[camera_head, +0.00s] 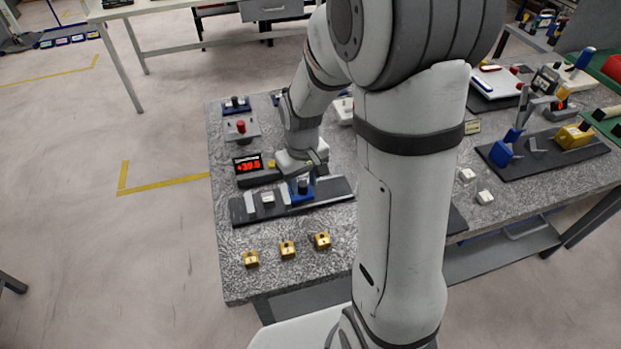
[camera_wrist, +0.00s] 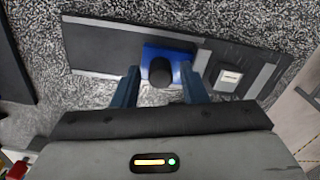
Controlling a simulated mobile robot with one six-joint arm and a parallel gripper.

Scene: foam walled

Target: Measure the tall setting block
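A small pale block (camera_head: 267,198) lies on the dark gauge rail (camera_head: 331,187), between a light upright jaw (camera_head: 249,202) and the blue slide (camera_head: 301,196). In the wrist view the block (camera_wrist: 229,77) shows a faint mark on top and seems apart from both jaws. I cannot tell whether it is the tall setting block. The blue slide (camera_wrist: 178,55) carries a black knob (camera_wrist: 160,72). My gripper (camera_wrist: 160,87) is open, its blue fingers spread either side of the knob with gaps. In the head view my gripper (camera_head: 302,182) is over the slide.
A display (camera_head: 249,165) behind the rail shows red digits like +39.5. A red-knobbed device (camera_head: 241,128) stands behind. Another dark plate with blue and yellow parts (camera_head: 540,150) lies right. My arm hides the table's middle.

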